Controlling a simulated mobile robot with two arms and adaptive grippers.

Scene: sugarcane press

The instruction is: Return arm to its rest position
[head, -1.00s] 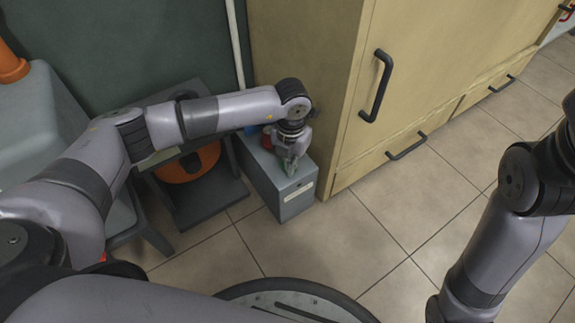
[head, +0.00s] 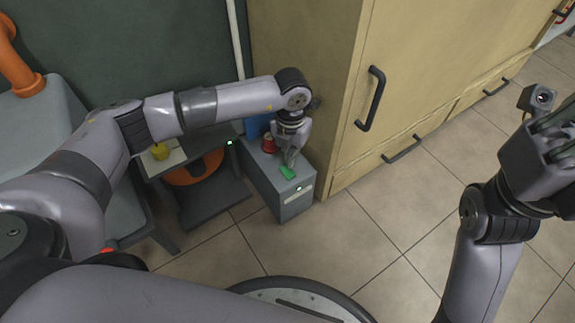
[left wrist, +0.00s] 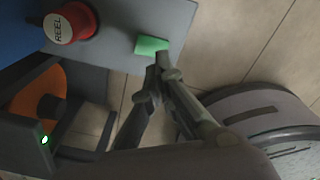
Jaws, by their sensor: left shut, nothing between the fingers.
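My left arm reaches in from the left. Its gripper (head: 289,163) points down at a grey control box (head: 291,207) and is shut and empty. In the left wrist view, the closed fingertips (left wrist: 162,70) are just beside a bright green button (left wrist: 151,45) on the box top; contact is unclear. The green button also shows in the head view (head: 288,173). A red button marked REEL (left wrist: 70,22) stands farther along the box. My right arm is at the right edge with its wrist camera showing; its fingers are not visible.
A tan cabinet (head: 335,75) with black handles stands right of the box. A dark stand with an orange round part (head: 192,168) is to the left, and a yellow object (head: 160,151) is on it. Small green lights glow on the box and stand. Floor tiles (head: 375,235) at right are clear.

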